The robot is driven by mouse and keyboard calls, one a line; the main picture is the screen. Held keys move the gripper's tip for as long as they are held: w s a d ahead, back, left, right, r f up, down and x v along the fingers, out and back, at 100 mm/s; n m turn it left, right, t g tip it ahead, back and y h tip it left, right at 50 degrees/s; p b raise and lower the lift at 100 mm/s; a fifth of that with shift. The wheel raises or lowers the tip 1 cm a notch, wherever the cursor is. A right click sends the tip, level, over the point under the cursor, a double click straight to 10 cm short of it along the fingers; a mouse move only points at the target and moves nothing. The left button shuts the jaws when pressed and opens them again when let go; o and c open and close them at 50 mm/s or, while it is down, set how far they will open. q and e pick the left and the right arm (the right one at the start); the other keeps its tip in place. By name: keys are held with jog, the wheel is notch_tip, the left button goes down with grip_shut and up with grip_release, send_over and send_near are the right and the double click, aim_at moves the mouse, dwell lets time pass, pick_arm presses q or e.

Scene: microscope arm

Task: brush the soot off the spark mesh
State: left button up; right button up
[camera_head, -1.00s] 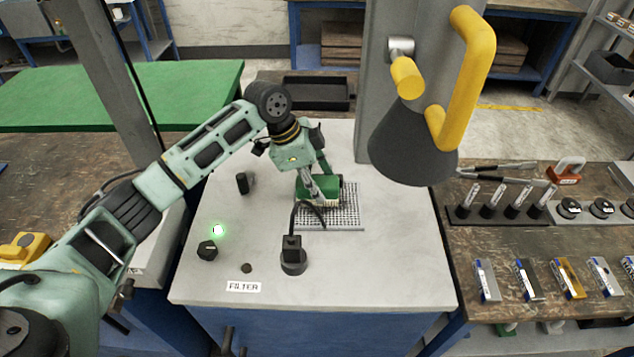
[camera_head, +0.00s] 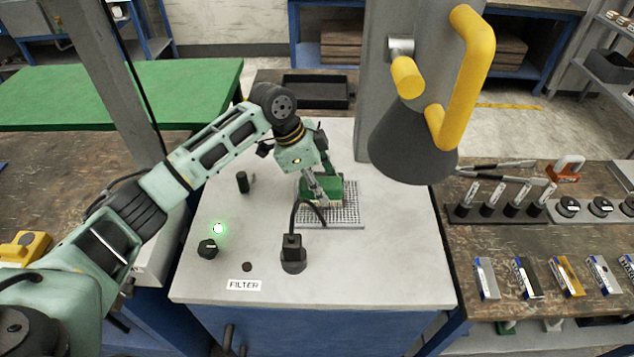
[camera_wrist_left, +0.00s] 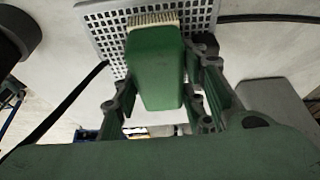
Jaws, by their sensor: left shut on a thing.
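The spark mesh (camera_head: 350,214) is a light square grid lying on the grey cabinet top, under the left arm. It also shows at the top of the left wrist view (camera_wrist_left: 103,28). My left gripper (camera_head: 320,194) is shut on a green brush (camera_head: 315,185), which also fills the middle of the left wrist view (camera_wrist_left: 155,70). The brush's pale bristles (camera_wrist_left: 153,19) are over the mesh and appear to touch it. Part of the mesh is hidden by brush and gripper. I cannot make out soot on the visible grid. My right gripper is not in view.
A black plug-like fitting (camera_head: 292,252) with a cable stands in front of the mesh. A black knob (camera_head: 207,249), a green light (camera_head: 218,229) and a FILTER label (camera_head: 244,285) are on the cabinet. A dark cone with yellow handles (camera_head: 415,140) hangs at the right.

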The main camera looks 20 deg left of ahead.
aim_at(336, 182)
pick_arm(q)
jog(key=shift+w+d+r, duration=0.1)
jog(key=shift+w+d, duration=0.15)
jog(key=shift+d, duration=0.6)
jog(key=shift+w+d+p, duration=0.2)
jog(key=shift+d, duration=0.4)
jog(key=shift+w+d+p, duration=0.15)
jog(key=shift+w+d, duration=0.05)
jog(key=shift+d, duration=0.4)
jog(key=shift+a, duration=0.2)
jog(key=shift+s+a+p, duration=0.3)
jog(key=shift+a+p, duration=0.15)
jog(key=shift+a, duration=0.3)
jog(key=shift+s+a+f, duration=0.15)
jog(key=shift+a+f, duration=0.05)
jog(key=shift+a, duration=0.15)
